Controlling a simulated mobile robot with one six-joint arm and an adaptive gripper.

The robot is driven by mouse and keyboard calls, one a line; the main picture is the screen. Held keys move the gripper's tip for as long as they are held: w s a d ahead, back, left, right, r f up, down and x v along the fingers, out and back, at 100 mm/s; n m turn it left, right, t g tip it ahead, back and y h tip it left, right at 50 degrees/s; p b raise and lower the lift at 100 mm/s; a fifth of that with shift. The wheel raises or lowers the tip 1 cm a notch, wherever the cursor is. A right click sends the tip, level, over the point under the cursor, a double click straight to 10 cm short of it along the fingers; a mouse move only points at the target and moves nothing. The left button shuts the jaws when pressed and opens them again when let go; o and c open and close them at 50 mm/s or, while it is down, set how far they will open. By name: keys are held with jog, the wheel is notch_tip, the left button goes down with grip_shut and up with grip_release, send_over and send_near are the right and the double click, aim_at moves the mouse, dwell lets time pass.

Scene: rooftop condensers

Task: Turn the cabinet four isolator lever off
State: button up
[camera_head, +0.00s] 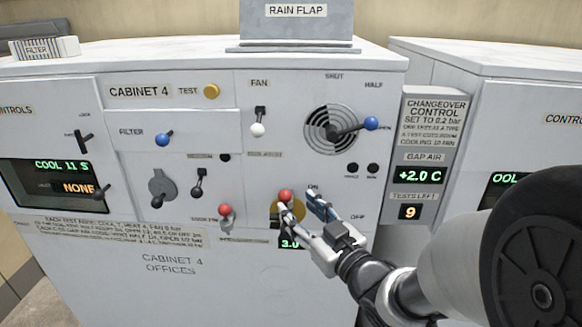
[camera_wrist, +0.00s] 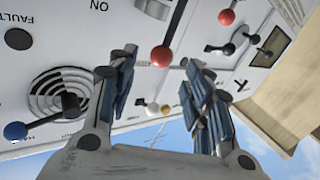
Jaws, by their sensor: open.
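Cabinet 4 (camera_head: 180,262) faces me. Its isolator lever, with a red ball knob (camera_head: 285,196), stands over a yellow round plate (camera_head: 274,208). An ON label (camera_head: 313,187) is up and right of the knob, and an OFF label (camera_head: 358,217) is further right. The knob is at the plate's upper edge, near the ON side. My gripper (camera_head: 302,208) is open at the lever. In the wrist view the red knob (camera_wrist: 161,56) shows between the two spread fingers (camera_wrist: 158,72); I cannot tell whether either touches it. The lever's base is partly hidden by my gripper.
A second red-knobbed lever (camera_head: 225,210) is left of the isolator. The blue-knobbed vent lever (camera_head: 371,123) sits above right, and the white-knobbed fan lever (camera_head: 258,129) above left. A changeover control panel (camera_head: 432,150) stands right, showing +2.0 C and 9 tests left.

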aim_at(289, 201)
jog(key=x, duration=0.7)
jog(key=shift+f+p, duration=0.15)
jog(key=shift+p, duration=0.2)
jog(key=shift+c, duration=0.6)
grip_shut()
